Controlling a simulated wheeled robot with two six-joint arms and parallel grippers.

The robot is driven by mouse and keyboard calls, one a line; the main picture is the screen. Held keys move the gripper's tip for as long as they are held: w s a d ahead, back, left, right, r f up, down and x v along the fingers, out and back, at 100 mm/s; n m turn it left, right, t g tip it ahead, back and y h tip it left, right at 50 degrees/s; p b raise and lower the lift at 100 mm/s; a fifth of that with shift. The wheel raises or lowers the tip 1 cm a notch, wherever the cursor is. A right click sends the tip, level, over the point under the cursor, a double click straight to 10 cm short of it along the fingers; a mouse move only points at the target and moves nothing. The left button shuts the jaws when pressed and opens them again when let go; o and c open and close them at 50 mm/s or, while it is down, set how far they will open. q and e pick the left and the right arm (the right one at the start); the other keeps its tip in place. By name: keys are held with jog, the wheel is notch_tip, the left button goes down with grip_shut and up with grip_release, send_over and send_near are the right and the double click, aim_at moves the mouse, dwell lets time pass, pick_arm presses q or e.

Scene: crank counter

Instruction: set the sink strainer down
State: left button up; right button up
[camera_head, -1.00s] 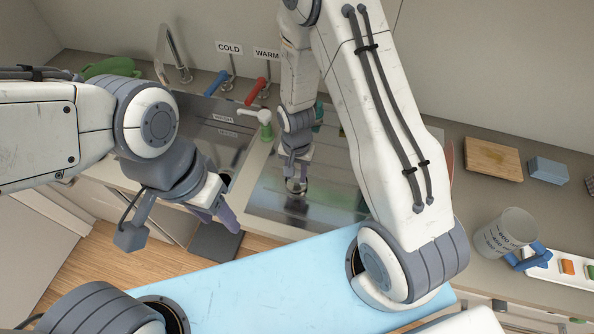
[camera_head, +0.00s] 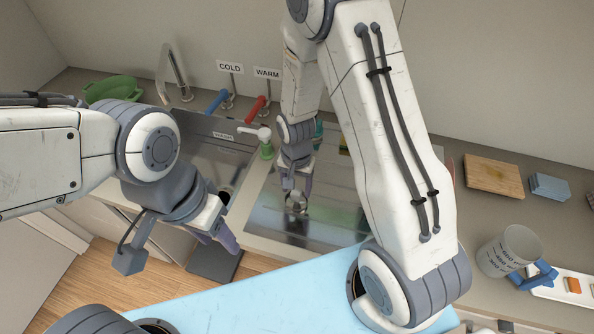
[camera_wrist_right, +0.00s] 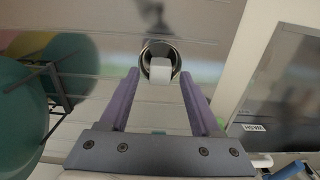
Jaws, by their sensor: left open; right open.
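The sink strainer (camera_head: 297,203) is a small round metal cup with a pale block-like knob in its middle. It stands on the shiny metal surface right of the sink basin. In the right wrist view the strainer (camera_wrist_right: 147,55) shows just past my fingertips, midway between them. My right gripper (camera_head: 296,196) is open, with its purple fingers apart on either side of the strainer; the right wrist view also shows this gripper (camera_wrist_right: 160,80). I cannot tell whether a finger touches it. My left gripper (camera_head: 222,238) is open and empty near the counter's front edge.
The sink basin (camera_head: 205,158), marked WASH, lies left. Behind stand a faucet (camera_head: 174,72), a blue COLD lever (camera_head: 217,101) and a red WARM lever (camera_head: 256,108).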

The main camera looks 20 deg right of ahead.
aim_at(296, 192)
notch_tip(296, 192, up, 9)
jog(key=b, duration=0.2)
jog(key=s+a+r+n, duration=0.4)
jog(key=s+n, duration=0.3)
jog(key=s, duration=0.2)
jog(key=s+a+r+n+y, duration=0.1)
jog(key=s+a+r+n, duration=0.4)
jog(key=s, duration=0.4)
jog(key=shift+s+r+n, duration=0.4)
jog(key=shift+r+n, duration=0.4)
jog(key=shift+n, duration=0.3)
jog(key=shift+f, duration=0.1)
